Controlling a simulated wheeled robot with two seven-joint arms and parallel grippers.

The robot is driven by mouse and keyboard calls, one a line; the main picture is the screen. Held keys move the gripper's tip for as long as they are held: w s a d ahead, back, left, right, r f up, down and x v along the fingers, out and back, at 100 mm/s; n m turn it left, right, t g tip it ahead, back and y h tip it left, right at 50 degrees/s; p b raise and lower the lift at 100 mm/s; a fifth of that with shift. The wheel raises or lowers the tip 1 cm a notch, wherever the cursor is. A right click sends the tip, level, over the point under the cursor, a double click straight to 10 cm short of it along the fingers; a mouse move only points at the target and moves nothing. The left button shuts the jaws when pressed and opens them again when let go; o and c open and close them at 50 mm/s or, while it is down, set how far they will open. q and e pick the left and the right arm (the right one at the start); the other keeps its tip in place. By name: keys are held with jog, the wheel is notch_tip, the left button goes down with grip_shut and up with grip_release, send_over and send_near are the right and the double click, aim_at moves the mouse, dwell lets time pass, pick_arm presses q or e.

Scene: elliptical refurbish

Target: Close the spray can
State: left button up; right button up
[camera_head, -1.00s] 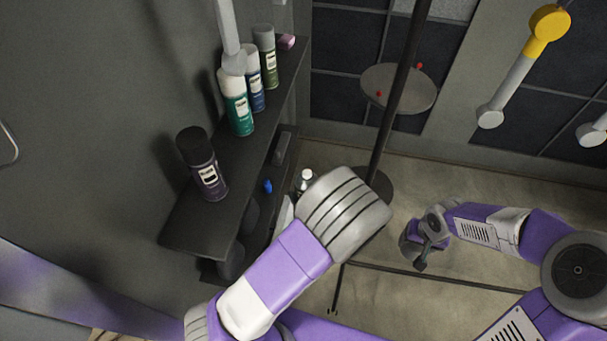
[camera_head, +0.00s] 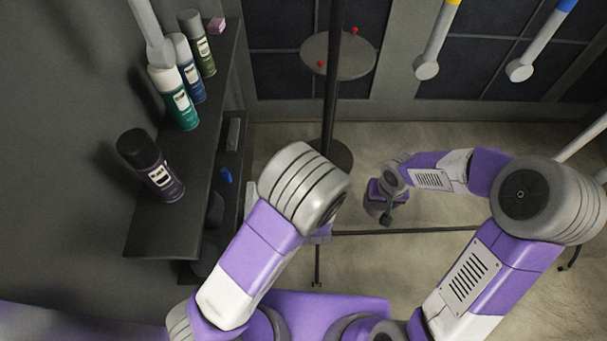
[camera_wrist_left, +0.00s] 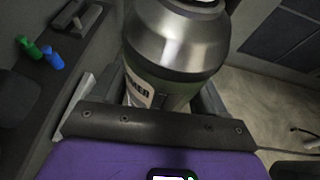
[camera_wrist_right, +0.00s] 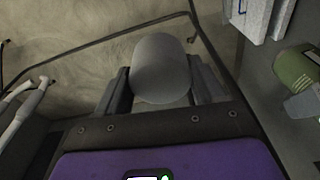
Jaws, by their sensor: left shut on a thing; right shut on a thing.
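In the left wrist view my left gripper (camera_wrist_left: 165,98) is shut on a spray can (camera_wrist_left: 158,92) with a silvery domed shoulder, a green body and a partly hidden label. The can's top runs out of the frame. In the head view my left forearm hides that gripper and can. In the right wrist view my right gripper (camera_wrist_right: 160,78) is shut on a plain grey rounded cylinder (camera_wrist_right: 161,68), which looks like a cap. In the head view my right gripper (camera_head: 384,207) hangs low over the floor, right of the stand.
A dark shelf (camera_head: 150,235) along the left wall holds a dark purple can (camera_head: 152,168), a teal can (camera_head: 174,98), a blue can (camera_head: 188,70) and an olive can (camera_head: 198,45). A thin black stand (camera_head: 329,110) carries a round plate (camera_head: 320,58). A green object (camera_wrist_right: 297,70) is at right in the right wrist view.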

jog(key=w+a+r+n, duration=0.1)
jog(key=w+a+r, duration=0.4)
jog(key=w+r, duration=0.1)
jog(key=a+r+n, duration=0.1)
jog(key=a+r, duration=0.3)
jog(key=a, duration=0.1)
jog(key=a+r+n, duration=0.1)
jog(key=a+r, duration=0.4)
jog(key=a+r+n, duration=0.1)
jog(key=a+r, duration=0.3)
jog(key=a, duration=0.2)
jog(key=shift+s+a+r+n+y, duration=0.1)
jog(key=shift+r+n+y, duration=0.1)
jog(key=shift+n+y, duration=0.1)
jog(key=shift+f, duration=0.15)
jog(key=shift+f, duration=1.9)
jog(key=shift+s, duration=0.1)
jog(key=shift+f, duration=0.9)
jog(key=shift+f, duration=0.55)
